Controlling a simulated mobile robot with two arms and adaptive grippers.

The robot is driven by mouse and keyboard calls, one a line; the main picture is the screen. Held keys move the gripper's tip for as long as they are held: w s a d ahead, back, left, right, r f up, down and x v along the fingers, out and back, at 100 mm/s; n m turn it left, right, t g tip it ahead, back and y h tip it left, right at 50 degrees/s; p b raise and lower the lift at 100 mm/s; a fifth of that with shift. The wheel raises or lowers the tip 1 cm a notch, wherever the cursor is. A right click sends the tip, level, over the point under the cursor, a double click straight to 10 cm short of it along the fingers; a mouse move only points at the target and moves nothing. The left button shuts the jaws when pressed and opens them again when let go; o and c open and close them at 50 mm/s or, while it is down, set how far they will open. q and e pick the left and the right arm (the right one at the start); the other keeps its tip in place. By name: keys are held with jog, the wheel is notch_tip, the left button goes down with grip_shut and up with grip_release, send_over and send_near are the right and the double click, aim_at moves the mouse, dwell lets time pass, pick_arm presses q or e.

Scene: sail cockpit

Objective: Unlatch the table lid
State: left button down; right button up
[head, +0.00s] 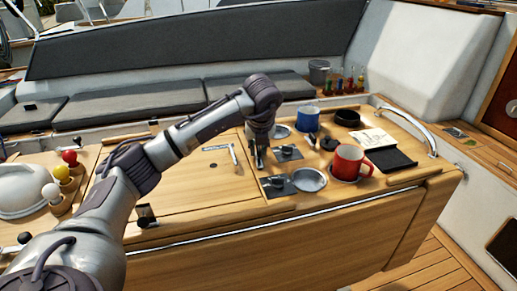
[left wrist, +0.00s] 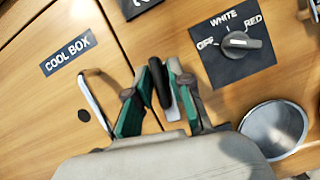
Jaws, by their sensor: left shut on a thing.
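My left gripper (head: 259,162) reaches down to the wooden table from the left in the head view. In the left wrist view its green-lined fingers (left wrist: 163,92) are shut on a small latch lever (left wrist: 158,82) with a black end and a silver part. The fingers hide much of the lever. The wooden table lid (head: 185,190) lies flat and looks closed. A bent silver handle (head: 235,153) is on the wood to the left of the gripper; it also shows in the left wrist view (left wrist: 97,100), beside the COOL BOX label (left wrist: 67,54). My right gripper is not seen.
A silver dish (head: 309,180), red mug (head: 350,162) and blue mug (head: 308,118) stand to the right. Colored knobs (head: 61,172) are at far left.

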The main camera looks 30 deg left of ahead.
aim_at(263, 164)
pick_arm(q)
jog(key=shift+n+g+y, duration=0.3)
jog(key=shift+n, duration=0.7)
jog(key=c, duration=1.2)
grip_release()
jog(key=v, duration=1.2)
jog(key=shift+w, duration=0.1)
